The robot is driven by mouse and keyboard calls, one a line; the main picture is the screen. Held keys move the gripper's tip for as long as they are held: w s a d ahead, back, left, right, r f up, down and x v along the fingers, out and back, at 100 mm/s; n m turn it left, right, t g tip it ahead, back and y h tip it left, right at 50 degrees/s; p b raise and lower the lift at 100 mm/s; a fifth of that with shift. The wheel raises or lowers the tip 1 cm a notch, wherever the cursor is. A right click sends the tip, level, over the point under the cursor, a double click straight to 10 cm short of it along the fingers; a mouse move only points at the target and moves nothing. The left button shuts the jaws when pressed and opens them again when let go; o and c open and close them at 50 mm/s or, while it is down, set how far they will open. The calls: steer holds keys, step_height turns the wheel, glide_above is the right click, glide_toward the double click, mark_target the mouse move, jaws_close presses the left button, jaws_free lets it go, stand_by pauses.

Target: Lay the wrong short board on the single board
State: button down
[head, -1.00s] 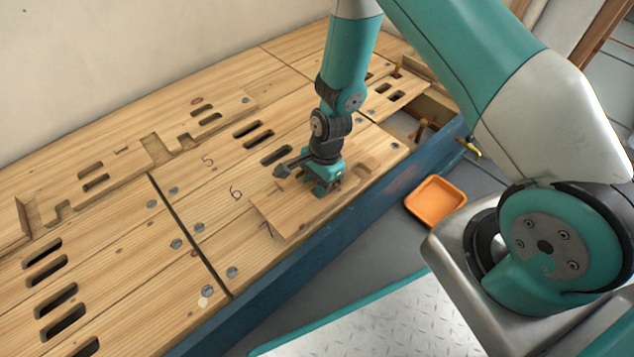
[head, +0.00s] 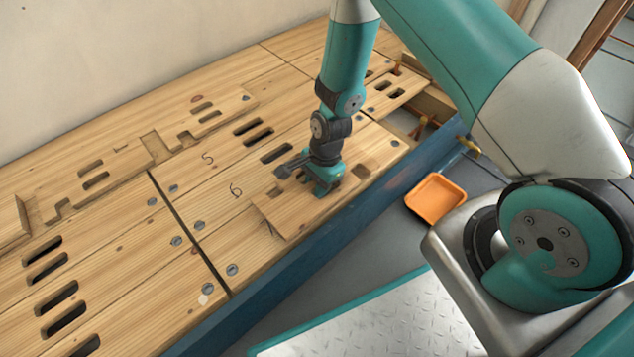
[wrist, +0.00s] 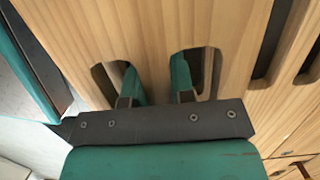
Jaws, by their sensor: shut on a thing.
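My gripper (head: 322,188) points down over the front of the workbench and is shut on a short wooden board (head: 290,222). In the wrist view my gripper (wrist: 158,92) has its fingers in two slots of this short board (wrist: 155,40), one either side of the wood between them. The short board lies flat on or just above the bench planks, near the front edge; contact underneath is hidden. I cannot tell which piece is the single board.
Notched, slotted boards (head: 110,172) lie towards the back of the bench. The slotted planks (head: 120,255) at front left are clear. A blue rail (head: 285,285) runs along the front. An orange tray (head: 435,198) sits lower, to the right. Clamps stand at the bench's right end.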

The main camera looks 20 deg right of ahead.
steer(key=shift+d+b+x, duration=0.2)
steer(key=shift+b+x, duration=0.25)
steer(key=shift+x, duration=0.7)
steer(key=shift+w+f, duration=0.2)
steer(key=shift+f, duration=0.35)
stand_by(0.5)
steer(key=c, duration=0.9)
jaws_free()
steer(key=shift+r, duration=0.1)
steer(key=p+v, duration=0.9)
steer(key=v, duration=0.8)
steer(key=shift+s+r, duration=0.1)
steer(key=shift+r, duration=0.05)
